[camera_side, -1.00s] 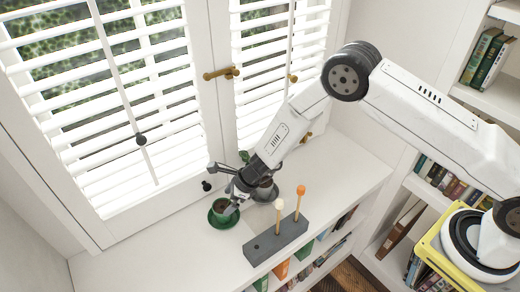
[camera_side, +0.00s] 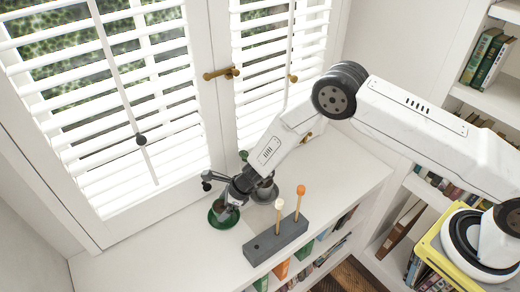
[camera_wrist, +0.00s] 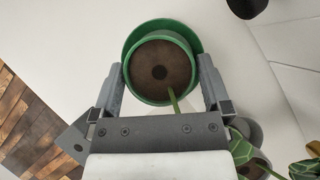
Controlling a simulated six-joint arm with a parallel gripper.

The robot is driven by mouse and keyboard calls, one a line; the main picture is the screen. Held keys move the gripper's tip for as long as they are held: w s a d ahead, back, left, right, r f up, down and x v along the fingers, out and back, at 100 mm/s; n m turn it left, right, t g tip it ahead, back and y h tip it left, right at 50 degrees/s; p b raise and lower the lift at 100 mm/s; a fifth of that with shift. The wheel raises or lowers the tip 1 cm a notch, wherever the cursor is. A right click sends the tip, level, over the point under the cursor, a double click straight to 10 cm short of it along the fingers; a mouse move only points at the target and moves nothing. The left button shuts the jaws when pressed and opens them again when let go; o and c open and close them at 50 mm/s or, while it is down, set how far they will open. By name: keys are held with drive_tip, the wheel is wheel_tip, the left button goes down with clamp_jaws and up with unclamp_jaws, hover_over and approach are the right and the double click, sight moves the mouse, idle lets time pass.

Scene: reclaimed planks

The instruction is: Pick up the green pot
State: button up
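The green pot (camera_wrist: 160,68), filled with brown soil, stands upright on the shelf top in a wider green saucer (camera_wrist: 196,38). In the side view the pot (camera_side: 221,210) is partly hidden by my gripper (camera_side: 222,203), which reaches down over it. In the wrist view my gripper (camera_wrist: 161,72) is spread open, with one finger on each side of the pot near its rim. I cannot tell whether the fingers touch it.
A grey pot (camera_side: 265,192) with a plant stands close to the right. A grey block (camera_side: 275,242) holding two upright sticks is in front. Shuttered windows (camera_side: 120,100) stand behind. The white shelf top is clear to the left.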

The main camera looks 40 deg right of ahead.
clamp_jaws()
drive_tip(key=shift+r, duration=0.1)
wheel_tip(320, 180, up, 10)
idle(0.9)
idle(0.6)
drive_tip(key=shift+r, duration=1.4)
drive_tip(key=shift+r, duration=0.1)
drive_tip(key=shift+w, duration=0.1)
